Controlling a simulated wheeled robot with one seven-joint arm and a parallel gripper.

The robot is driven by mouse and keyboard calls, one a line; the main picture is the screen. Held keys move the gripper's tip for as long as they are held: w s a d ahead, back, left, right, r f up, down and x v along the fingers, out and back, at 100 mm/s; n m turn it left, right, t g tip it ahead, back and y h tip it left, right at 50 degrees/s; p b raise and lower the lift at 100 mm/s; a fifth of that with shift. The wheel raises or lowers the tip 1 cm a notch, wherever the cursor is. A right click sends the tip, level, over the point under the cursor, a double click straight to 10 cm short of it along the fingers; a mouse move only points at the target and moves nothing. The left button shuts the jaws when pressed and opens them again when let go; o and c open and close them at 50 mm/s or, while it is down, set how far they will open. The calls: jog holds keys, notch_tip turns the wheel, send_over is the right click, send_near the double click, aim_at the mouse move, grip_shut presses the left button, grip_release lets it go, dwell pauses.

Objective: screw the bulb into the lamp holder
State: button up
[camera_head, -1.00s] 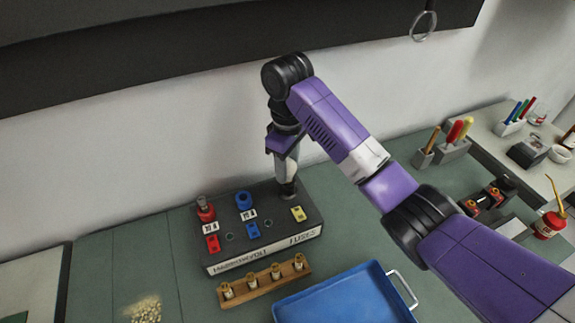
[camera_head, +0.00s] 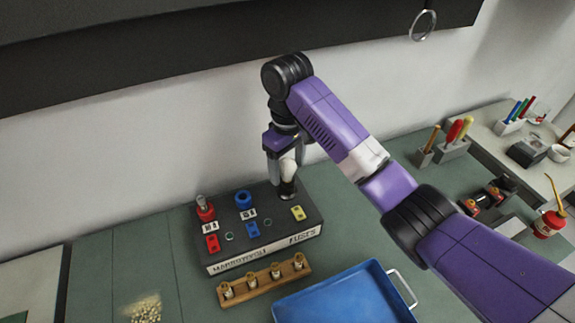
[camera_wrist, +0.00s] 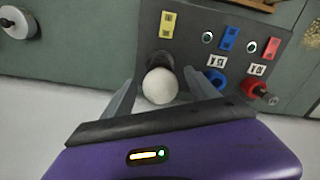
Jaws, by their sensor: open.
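The white round bulb (camera_head: 288,168) stands in the black lamp holder (camera_head: 288,188) at the back right of the dark panel box (camera_head: 262,262). How deep its base sits cannot be seen. In the wrist view the bulb (camera_wrist: 160,87) is a pale globe in front of the dark holder (camera_wrist: 159,59). My gripper (camera_head: 286,172) points down over the holder with its fingers apart. In the wrist view my gripper (camera_wrist: 159,82) has one finger on each side of the bulb, with gaps showing, so it is open around the bulb.
The box also carries a red post (camera_head: 205,212), a blue ring (camera_head: 244,201) and coloured fuses such as the yellow one (camera_head: 298,213). A wooden rack (camera_head: 264,281) and a blue tray (camera_head: 345,300) lie in front. The wall is close behind.

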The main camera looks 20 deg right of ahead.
jog(key=n, duration=0.3)
jog(key=shift+n, duration=0.4)
jog(key=n, duration=0.4)
jog(key=shift+w, duration=0.1)
jog(key=n, duration=0.8)
jog(key=c, duration=1.3)
jog(key=m, duration=0.2)
jog(key=shift+m, duration=0.4)
jog(key=m, duration=1.3)
jog(key=shift+f, duration=0.1)
